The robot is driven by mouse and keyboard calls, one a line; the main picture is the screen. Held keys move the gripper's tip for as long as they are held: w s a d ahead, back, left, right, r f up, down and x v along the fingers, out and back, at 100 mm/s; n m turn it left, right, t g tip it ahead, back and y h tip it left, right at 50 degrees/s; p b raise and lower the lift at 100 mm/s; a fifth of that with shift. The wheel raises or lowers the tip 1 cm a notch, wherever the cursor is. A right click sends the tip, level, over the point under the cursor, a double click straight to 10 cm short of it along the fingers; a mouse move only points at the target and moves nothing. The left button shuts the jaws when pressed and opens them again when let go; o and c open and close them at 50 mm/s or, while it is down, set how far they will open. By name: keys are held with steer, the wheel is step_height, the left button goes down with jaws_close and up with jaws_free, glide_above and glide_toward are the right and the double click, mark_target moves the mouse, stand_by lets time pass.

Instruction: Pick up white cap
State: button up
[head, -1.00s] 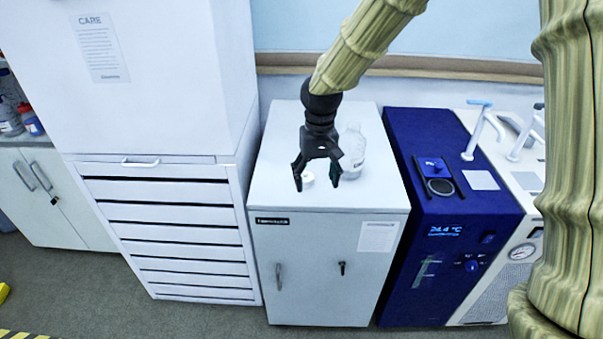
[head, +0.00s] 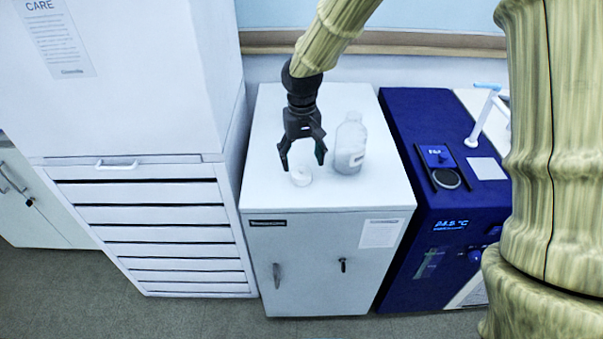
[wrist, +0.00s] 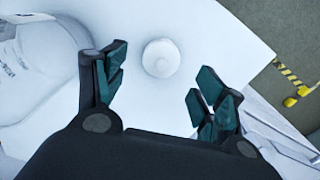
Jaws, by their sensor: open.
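The white cap (head: 301,176) lies on top of the white cabinet (head: 335,197), near its front left. In the wrist view the cap (wrist: 162,58) shows as a small round disc, ahead of and between the fingers. My gripper (head: 303,163) is open and empty, with its fingers spread over the cap in the head view. In the wrist view my gripper (wrist: 158,88) shows both dark fingertips apart, touching nothing that I can see.
A clear bottle (head: 350,145) stands on the cabinet just right of the gripper; it shows at the left in the wrist view (wrist: 35,65). A blue instrument (head: 420,180) adjoins the cabinet on the right. A tall white drawer unit (head: 150,225) stands at the left.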

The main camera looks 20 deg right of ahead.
mark_target(302, 170)
steer(key=shift+s+f, duration=0.2)
steer(key=shift+f, duration=0.1)
steer(key=shift+s+f+p, duration=0.15)
steer(key=shift+f+p, duration=0.5)
steer(key=shift+f, duration=1.65)
steer(key=shift+c, duration=0.3)
steer(key=c, duration=0.8)
